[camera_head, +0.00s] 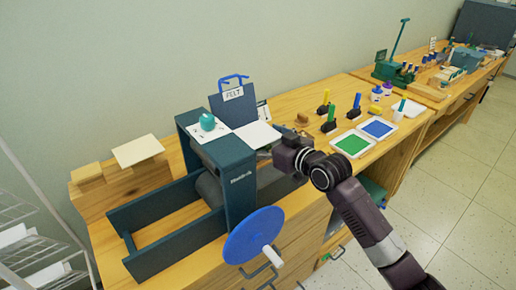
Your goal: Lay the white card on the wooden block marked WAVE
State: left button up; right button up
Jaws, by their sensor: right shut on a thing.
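A white card (258,134) lies nearly flat above the right side of the dark teal press (240,193). My right gripper (272,150) is at the card's right front edge, shut on it; the fingertips are small and partly hidden. I cannot read a WAVE mark on any block. At the left of the bench, a pale flat board (138,150) lies on a wooden block (145,174), with a smaller wooden block (87,172) beside it. My left gripper is not in view.
The press has a blue handwheel (253,236) in front and a FELT holder (233,101) behind. A white sheet with a teal knob (208,123) is on its top. Green (353,144) and blue (378,128) ink trays lie right. A wire rack (40,240) stands left.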

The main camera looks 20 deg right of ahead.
notch_tip(320, 180, down, 4)
jog(key=shift+f, duration=0.2)
jog(key=shift+f, duration=0.1)
jog(key=o, duration=0.6)
jog(key=shift+c, duration=0.2)
jog(key=shift+r, duration=0.25)
jog(key=b+v, duration=0.1)
jog(key=v, duration=1.1)
jog(key=shift+f, duration=0.1)
